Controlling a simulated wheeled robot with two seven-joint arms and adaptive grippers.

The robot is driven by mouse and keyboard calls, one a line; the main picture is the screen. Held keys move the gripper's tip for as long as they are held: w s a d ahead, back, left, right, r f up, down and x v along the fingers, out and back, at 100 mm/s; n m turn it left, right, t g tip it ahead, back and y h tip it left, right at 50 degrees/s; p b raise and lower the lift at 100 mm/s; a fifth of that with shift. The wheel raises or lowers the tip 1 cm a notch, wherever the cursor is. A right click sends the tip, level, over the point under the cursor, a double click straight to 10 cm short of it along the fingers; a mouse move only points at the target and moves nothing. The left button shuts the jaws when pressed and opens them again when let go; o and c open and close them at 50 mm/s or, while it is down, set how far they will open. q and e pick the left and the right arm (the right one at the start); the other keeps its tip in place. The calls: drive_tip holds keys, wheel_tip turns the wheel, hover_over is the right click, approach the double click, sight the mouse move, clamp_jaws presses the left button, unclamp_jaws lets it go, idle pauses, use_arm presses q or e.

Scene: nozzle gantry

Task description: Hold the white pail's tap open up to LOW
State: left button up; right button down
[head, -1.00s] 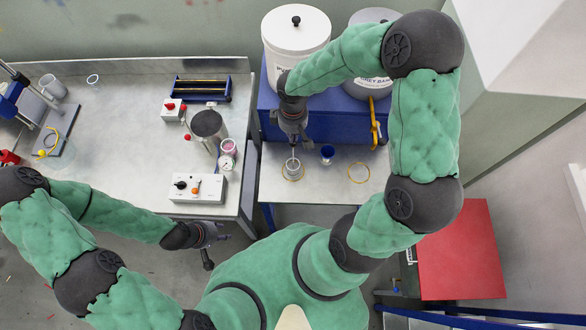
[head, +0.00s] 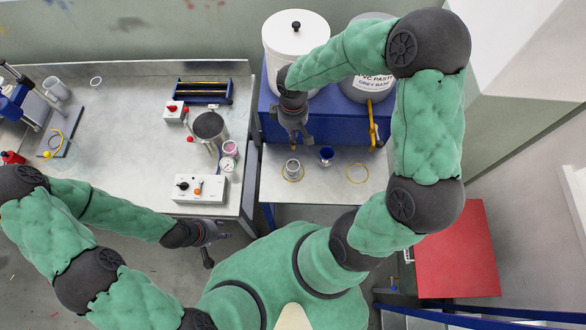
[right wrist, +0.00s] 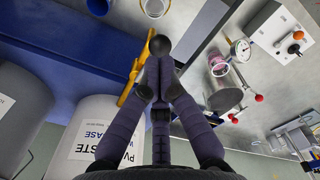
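The white pail (head: 290,40) stands on a blue stand at the back, beside the grey pail (head: 366,85). In the right wrist view the white pail (right wrist: 82,125) shows its label, and its yellow tap lever (right wrist: 133,78) slants beside my fingers. My right gripper (head: 300,139) hangs in front of the white pail and hides its tap in the head view. In its wrist view the fingers (right wrist: 160,60) are together, close beside the lever; whether they touch it I cannot tell. My left gripper (head: 217,250) is open and empty, low near the bench's front edge.
A metal cup (head: 292,167) inside a yellow ring and a blue cup (head: 326,154) stand on the shelf below the taps. The grey pail's yellow lever (head: 372,125) hangs to the right. A control box (head: 200,189) and gauge (head: 227,165) stand left.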

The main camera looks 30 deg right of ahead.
drive_tip(key=shift+r+p, duration=1.8)
drive_tip(key=shift+r, duration=0.75)
drive_tip(key=shift+f, duration=0.1)
